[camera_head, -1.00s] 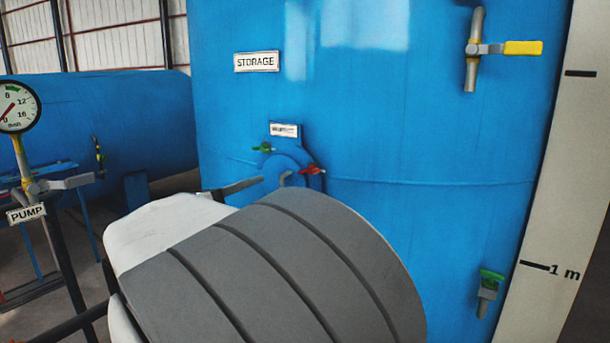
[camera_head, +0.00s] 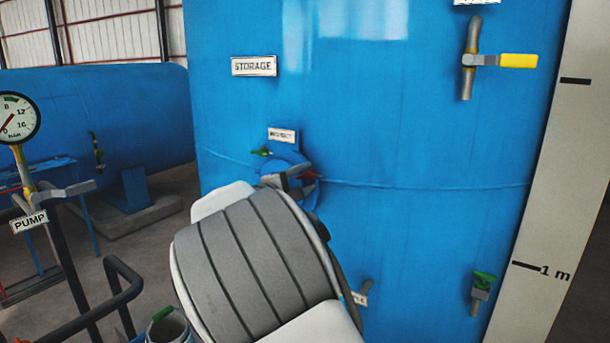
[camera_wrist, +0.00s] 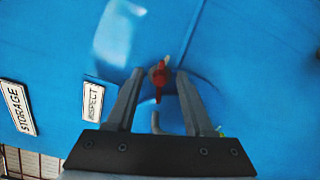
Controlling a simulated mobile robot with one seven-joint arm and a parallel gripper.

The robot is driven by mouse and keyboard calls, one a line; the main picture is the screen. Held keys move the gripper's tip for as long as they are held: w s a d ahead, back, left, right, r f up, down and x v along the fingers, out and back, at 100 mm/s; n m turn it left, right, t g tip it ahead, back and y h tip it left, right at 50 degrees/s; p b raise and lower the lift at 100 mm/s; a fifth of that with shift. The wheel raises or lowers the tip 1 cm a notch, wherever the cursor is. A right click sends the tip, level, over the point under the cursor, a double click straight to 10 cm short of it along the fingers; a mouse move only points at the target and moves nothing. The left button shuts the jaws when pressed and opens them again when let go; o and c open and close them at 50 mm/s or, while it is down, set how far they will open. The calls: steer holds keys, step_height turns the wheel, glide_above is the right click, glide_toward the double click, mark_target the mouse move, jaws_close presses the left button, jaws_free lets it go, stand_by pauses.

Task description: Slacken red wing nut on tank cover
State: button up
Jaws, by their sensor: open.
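The red wing nut (camera_wrist: 159,80) sits at the edge of the round blue cover on the storage tank. In the wrist view it lies between the two fingers of my gripper (camera_wrist: 156,80), near their tips, with a gap on both sides. In the head view the red wing nut (camera_head: 306,176) is partly hidden by my gripper (camera_head: 290,172). The blue tank cover (camera_head: 284,160) is mostly hidden behind my arm. A green wing nut (camera_head: 262,152) shows on the cover's upper left. My gripper is open; contact with the nut cannot be told.
The blue storage tank (camera_head: 420,130) fills the background. A yellow-handled valve (camera_head: 517,60) is at upper right, a green-handled valve (camera_head: 484,278) at lower right. The pump gauge (camera_head: 16,118) and dark railing (camera_head: 125,285) stand left. An "INSPECT" label (camera_head: 283,135) is above the cover.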

steer(key=shift+w, duration=0.1)
jaws_close()
stand_by(0.4)
steer(key=shift+r+n+p, duration=0.1)
steer(key=shift+n+p, duration=0.4)
steer(key=shift+n, duration=1.9)
jaws_free()
steer(key=b+v, duration=0.4)
steer(key=v, duration=1.3)
